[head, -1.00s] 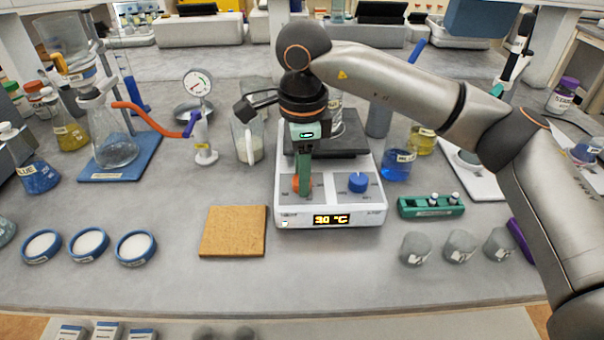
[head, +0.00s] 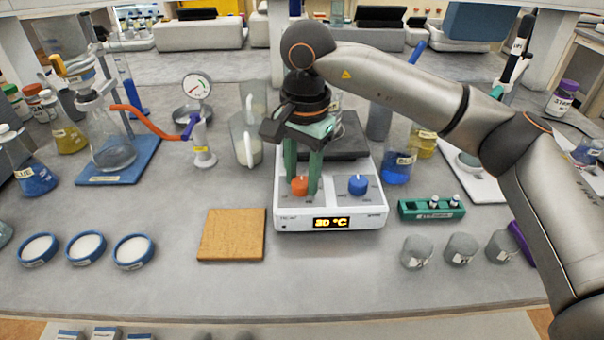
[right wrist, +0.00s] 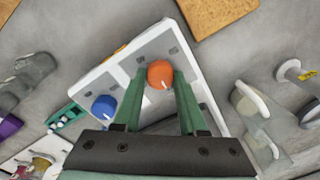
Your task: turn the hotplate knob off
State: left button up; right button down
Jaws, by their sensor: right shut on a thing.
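The white hotplate (head: 290,222) stands in the middle of the bench, its display reading 30 °C. Its orange knob (head: 299,186) is on the left of the front panel and its blue knob (head: 357,185) on the right. My right gripper (head: 304,188) points down with its green fingers on either side of the orange knob. In the right wrist view the orange knob (right wrist: 160,74) sits between the fingertips, its white mark visible, and the blue knob (right wrist: 104,106) stands clear of them. My left gripper is not in view.
A cork mat (head: 232,235) lies left of the hotplate. A green vial rack (head: 431,208) and grey weights (head: 417,251) are to its right. A jug (head: 246,140) stands behind left, and a blue-liquid beaker (head: 397,167) behind right. The front bench is mostly clear.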

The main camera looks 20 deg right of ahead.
aim_at(305, 183)
jog(key=shift+n, duration=0.4)
jog(key=shift+c, duration=2.3)
grip_release()
notch_tip(305, 183, up, 13)
jog(key=p, duration=0.1)
jog(key=shift+s+d+f, duration=0.15)
jog(key=shift+s+f, duration=0.05)
